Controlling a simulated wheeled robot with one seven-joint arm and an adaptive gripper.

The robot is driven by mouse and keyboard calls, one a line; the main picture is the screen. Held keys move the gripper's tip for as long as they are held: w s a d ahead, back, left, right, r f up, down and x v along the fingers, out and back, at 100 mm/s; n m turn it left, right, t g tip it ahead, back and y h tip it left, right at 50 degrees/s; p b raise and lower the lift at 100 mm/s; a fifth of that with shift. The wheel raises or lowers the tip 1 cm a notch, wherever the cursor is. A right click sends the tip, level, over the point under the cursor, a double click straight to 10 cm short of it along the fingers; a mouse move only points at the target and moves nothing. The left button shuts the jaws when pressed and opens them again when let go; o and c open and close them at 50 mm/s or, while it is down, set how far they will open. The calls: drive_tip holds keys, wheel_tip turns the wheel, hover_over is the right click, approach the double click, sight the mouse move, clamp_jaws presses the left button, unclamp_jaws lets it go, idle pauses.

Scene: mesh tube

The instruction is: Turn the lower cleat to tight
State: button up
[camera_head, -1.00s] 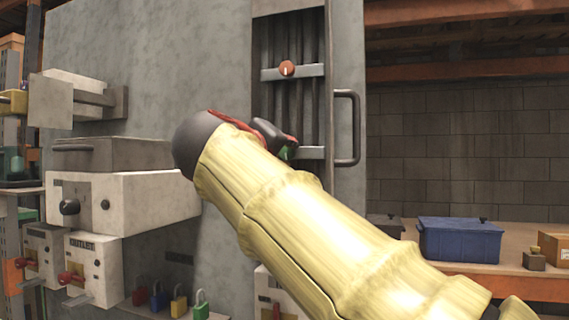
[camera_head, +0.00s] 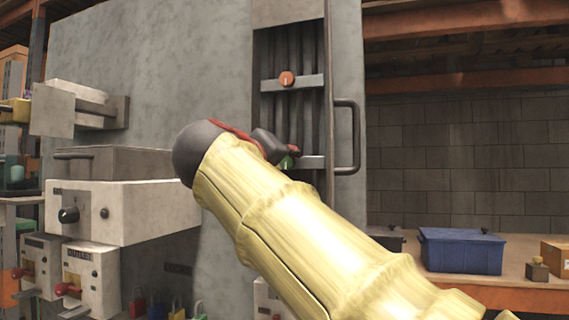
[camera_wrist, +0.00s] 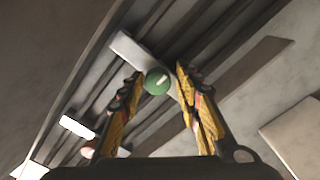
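The lower cleat is a round green knob (camera_wrist: 157,82) with a pale bar mark, set on a light crossbar (camera_wrist: 128,47) in a slotted recess. In the head view only a green sliver (camera_head: 288,162) shows past my gripper. My gripper (camera_wrist: 159,76) has its two yellow-and-black fingers apart, one on each side of the green knob. Whether they touch it I cannot tell. In the head view my arm hides most of the gripper. An orange cleat (camera_head: 286,78) with a pale mark sits on the upper crossbar (camera_head: 309,82).
A dark handle (camera_head: 350,137) stands right of the recess. Grey-white switch boxes (camera_head: 130,208) and several padlocks are at the left. A blue bin (camera_head: 461,251) sits on a shelf at the right.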

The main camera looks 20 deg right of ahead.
drive_tip(key=shift+o, duration=0.8)
drive_tip(key=shift+s+r, duration=0.1)
drive_tip(key=v, duration=1.2)
